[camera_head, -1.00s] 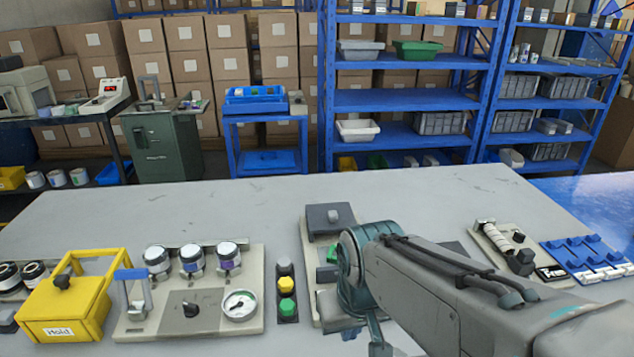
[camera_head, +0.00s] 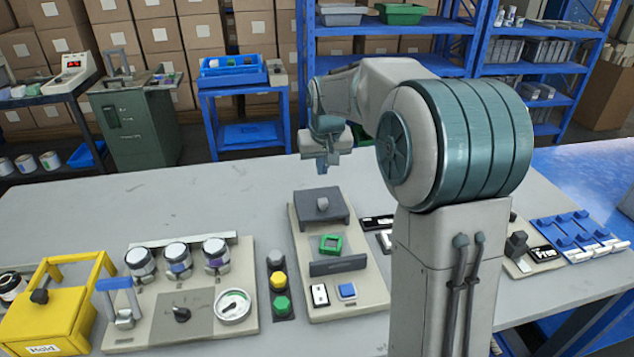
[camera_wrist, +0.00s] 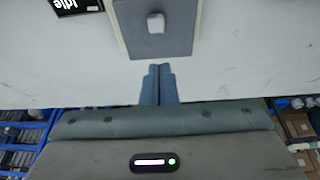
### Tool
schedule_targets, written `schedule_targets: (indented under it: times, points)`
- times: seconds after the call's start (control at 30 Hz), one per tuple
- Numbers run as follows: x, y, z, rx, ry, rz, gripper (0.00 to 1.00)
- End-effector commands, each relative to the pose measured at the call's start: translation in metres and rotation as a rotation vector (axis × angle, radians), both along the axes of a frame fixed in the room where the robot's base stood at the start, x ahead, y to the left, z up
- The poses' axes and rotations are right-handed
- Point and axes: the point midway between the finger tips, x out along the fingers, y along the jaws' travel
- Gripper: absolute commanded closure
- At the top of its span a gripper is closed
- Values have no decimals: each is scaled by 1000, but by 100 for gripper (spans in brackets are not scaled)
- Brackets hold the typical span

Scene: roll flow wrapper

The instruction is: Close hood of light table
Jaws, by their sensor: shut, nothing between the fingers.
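The device that looks like the light table (camera_head: 345,300) is a beige panel in the middle of the bench. At its far end is a dark grey hood-like block (camera_head: 313,210) with a light knob (camera_head: 322,203). A green square frame (camera_head: 331,244) lies uncovered in front of it, then an upright dark bar (camera_head: 338,265). My gripper (camera_head: 321,166) is shut and empty, fingers down, above and beyond the dark block, apart from it. In the wrist view the closed fingertips (camera_wrist: 158,72) point toward the block (camera_wrist: 155,38) and its knob (camera_wrist: 155,22).
Left of the panel stand a column of coloured buttons (camera_head: 278,281), a panel with several jars and a dial (camera_head: 233,305), and a yellow box (camera_head: 45,315). Blue clips (camera_head: 575,235) lie at right. The bench behind the devices is clear.

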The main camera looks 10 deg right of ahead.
Motion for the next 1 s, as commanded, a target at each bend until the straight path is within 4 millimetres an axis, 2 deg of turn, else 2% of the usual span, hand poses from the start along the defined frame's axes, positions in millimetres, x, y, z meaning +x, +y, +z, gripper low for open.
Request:
schedule_targets:
  times: [0.03,0.1,0.27,0.37,0.8,0.87,1.0]
  points:
    - [13,-1,-1,5,-3,-2,100]
    - [25,-1,-2,10,-11,-3,100]
    - [38,-2,-7,13,-18,-5,100]
    - [42,-2,-17,14,-16,-6,100]
    - [70,-2,-103,13,-13,-5,100]
    - [60,-3,-96,13,-19,-6,100]
    - [43,-3,-97,13,-19,-6,100]
